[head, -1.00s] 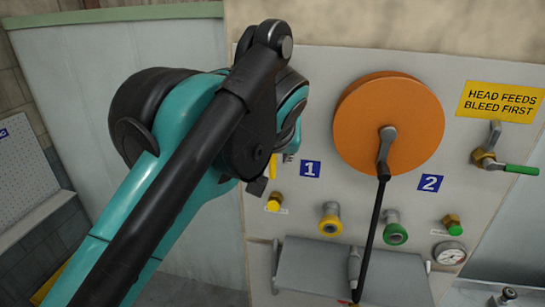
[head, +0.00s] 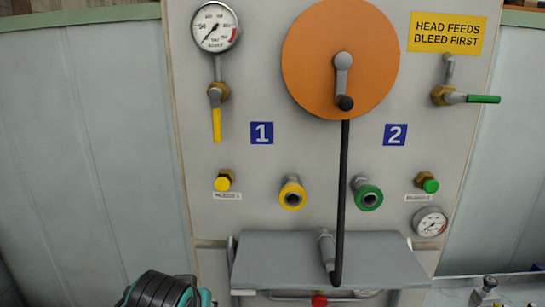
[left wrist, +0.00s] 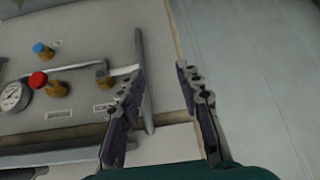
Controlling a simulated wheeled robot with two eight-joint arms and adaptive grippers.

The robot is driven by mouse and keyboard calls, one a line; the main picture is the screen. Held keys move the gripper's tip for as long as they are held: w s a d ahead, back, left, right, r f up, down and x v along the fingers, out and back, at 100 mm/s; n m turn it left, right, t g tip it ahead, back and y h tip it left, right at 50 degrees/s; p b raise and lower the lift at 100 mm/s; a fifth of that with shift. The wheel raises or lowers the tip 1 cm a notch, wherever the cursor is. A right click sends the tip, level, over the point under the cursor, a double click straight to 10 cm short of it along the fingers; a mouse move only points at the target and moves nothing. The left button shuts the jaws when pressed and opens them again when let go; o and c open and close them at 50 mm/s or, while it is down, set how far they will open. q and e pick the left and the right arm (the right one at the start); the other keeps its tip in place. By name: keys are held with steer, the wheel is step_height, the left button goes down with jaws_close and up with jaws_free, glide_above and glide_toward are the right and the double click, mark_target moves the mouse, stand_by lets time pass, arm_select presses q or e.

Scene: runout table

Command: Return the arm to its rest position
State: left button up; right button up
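My left arm shows in the head view only as a teal and black part at the bottom left; its gripper is outside that view. In the left wrist view my left gripper (left wrist: 165,115) has its two dark fingers spread apart with nothing between them. It points at a pale panel with an upright grey bar (left wrist: 143,75) behind the left finger. I cannot tell whether the finger touches the bar. My right gripper is in neither view.
The head view shows a panel with an orange disc (head: 310,70), gauge (head: 215,27), yellow-handled valve (head: 216,122), green-handled valve (head: 483,99) and ports. A black hose (head: 343,190) hangs to a grey shelf (head: 270,265). Blue (left wrist: 39,48) and red (left wrist: 38,79) knobs show in the wrist view.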

arm_select(q)
steer(key=s+f+b, duration=0.2)
steer(key=f+b, duration=0.3)
steer(key=f, duration=0.6)
steer(key=s+a+f+b, duration=0.1)
steer(key=s+f+b, duration=0.2)
steer(key=f, duration=0.8)
steer(key=s+a+f+b, duration=0.1)
steer(key=s+f+b, duration=0.1)
steer(key=f+b, duration=0.4)
step_height(320, 180, down, 5)
steer(key=shift+s+a+f+m+h+b, duration=0.1)
steer(key=shift+s+a+m+h+b, duration=0.15)
steer(key=shift+m+h+b, duration=0.15)
steer(key=shift+d+g, duration=0.1)
steer(key=shift+g, duration=0.2)
